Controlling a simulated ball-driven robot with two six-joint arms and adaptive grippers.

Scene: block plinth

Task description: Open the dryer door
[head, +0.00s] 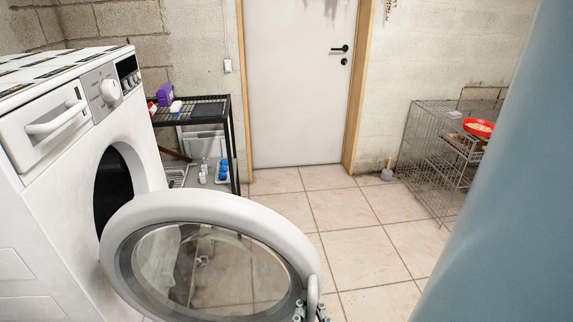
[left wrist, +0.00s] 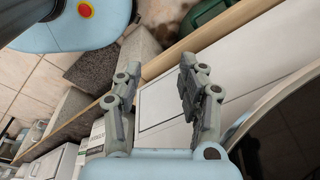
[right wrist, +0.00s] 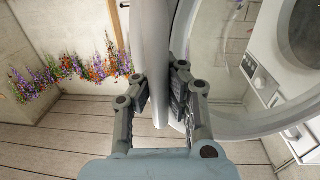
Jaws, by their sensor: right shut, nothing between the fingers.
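The dryer (head: 65,150) is the white machine at the left of the head view. Its round door (head: 200,205) stands swung wide open, with a white rim, a clear window and the dark drum opening uncovered behind it. My right gripper (head: 312,310) is at the door's outer edge, at the bottom of the head view. In the right wrist view the white door handle (right wrist: 153,40) lines up with the fingers; the gripper is shut with nothing held. My left gripper (left wrist: 158,75) is open and empty in the left wrist view and out of the head view.
A black wire rack (head: 200,108) with small items stands behind the dryer. A white room door (head: 298,80) is at the back. A wire cage (head: 432,150) with a red bowl (head: 478,127) stands at the right. The tiled floor between is mostly clear.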

